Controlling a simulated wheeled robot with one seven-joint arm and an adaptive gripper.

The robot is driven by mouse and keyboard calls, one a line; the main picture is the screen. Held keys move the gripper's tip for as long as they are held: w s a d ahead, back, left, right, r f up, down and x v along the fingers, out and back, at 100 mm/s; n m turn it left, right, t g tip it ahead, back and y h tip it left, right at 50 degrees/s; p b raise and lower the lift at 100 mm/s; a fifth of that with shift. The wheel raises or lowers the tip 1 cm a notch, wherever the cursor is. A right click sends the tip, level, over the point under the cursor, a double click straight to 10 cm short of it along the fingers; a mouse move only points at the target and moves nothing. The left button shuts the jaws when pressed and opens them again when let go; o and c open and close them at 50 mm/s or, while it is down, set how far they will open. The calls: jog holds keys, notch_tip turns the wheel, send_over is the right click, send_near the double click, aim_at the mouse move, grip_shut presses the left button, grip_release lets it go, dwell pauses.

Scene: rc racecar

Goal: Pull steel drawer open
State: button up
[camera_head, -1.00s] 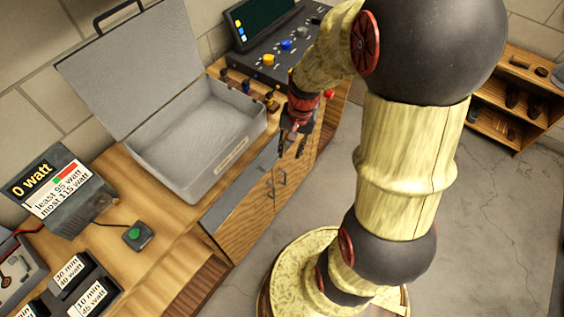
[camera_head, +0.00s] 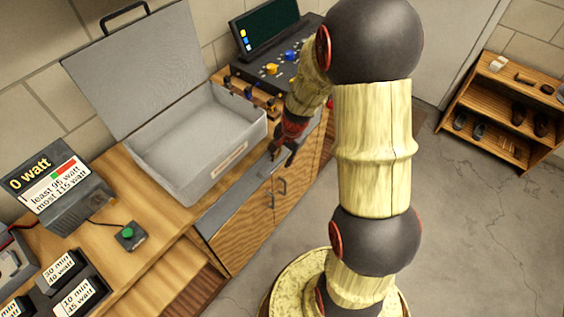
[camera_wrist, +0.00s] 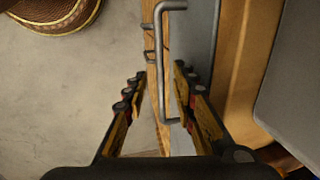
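The steel drawer (camera_head: 222,204) is a grey front under the wooden worktop, above wooden doors. It looks shut. In the wrist view its grey face (camera_wrist: 199,40) runs top to bottom, with a grey bar handle (camera_wrist: 161,70) standing off it. My gripper (camera_head: 279,156) is at the drawer front near its right part. In the wrist view my gripper (camera_wrist: 160,80) is open, one finger on each side of the handle bar, with gaps visible on both sides. In the head view the handle is hidden by the gripper.
An open grey case (camera_head: 195,150) stands on the worktop (camera_head: 145,190) above the drawer. Wooden doors (camera_head: 245,235) with bar handles (camera_head: 281,187) lie below. A control panel (camera_head: 280,65) is at the back, and a wooden shelf (camera_head: 500,110) stands right. The floor in front is clear.

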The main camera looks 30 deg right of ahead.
jog(key=shift+w+f, duration=0.15)
jog(key=shift+f, duration=0.5)
jog(key=c, duration=0.4)
grip_shut()
